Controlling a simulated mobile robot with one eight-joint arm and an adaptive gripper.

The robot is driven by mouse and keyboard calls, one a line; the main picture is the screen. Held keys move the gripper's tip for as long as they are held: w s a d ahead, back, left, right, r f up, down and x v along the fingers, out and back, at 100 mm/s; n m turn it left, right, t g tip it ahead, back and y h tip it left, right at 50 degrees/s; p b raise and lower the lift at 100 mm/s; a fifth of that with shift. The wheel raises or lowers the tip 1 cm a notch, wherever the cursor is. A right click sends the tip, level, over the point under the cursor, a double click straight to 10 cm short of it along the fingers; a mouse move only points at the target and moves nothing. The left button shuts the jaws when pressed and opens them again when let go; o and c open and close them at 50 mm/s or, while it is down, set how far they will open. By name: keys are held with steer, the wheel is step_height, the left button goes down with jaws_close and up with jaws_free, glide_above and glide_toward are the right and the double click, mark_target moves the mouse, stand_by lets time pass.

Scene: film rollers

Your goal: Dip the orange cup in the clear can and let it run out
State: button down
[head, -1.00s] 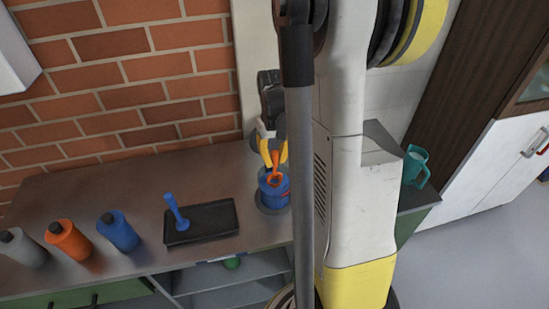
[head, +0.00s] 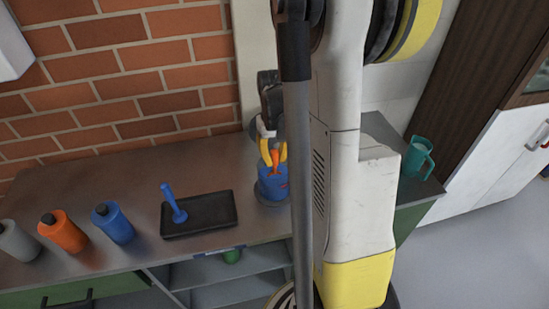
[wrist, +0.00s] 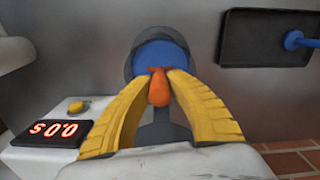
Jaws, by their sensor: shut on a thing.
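My gripper (head: 274,158) has yellow fingers and is shut on the orange cup (head: 276,160), low over the can. In the wrist view the fingers (wrist: 158,76) close on an orange part of the cup (wrist: 159,88). The can (head: 272,188) looks blue in the head view, standing on the bench beside my column. In the wrist view a see-through grey rim (wrist: 132,62) surrounds a blue round area. The cup's lower end is hidden at or inside the can's mouth, and I cannot see whether liquid runs from it.
A black tray (head: 215,221) with a blue handled tool (head: 172,203) lies left of the can. Grey, orange and blue bottles (head: 112,222) stand farther left. A teal mug (head: 418,158) stands at right. A red-digit display (wrist: 52,130) shows in the wrist view.

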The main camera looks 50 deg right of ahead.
stand_by(0.4)
steer(key=shift+r+p, duration=3.25)
steer(key=shift+r, duration=1.2)
stand_by(3.2)
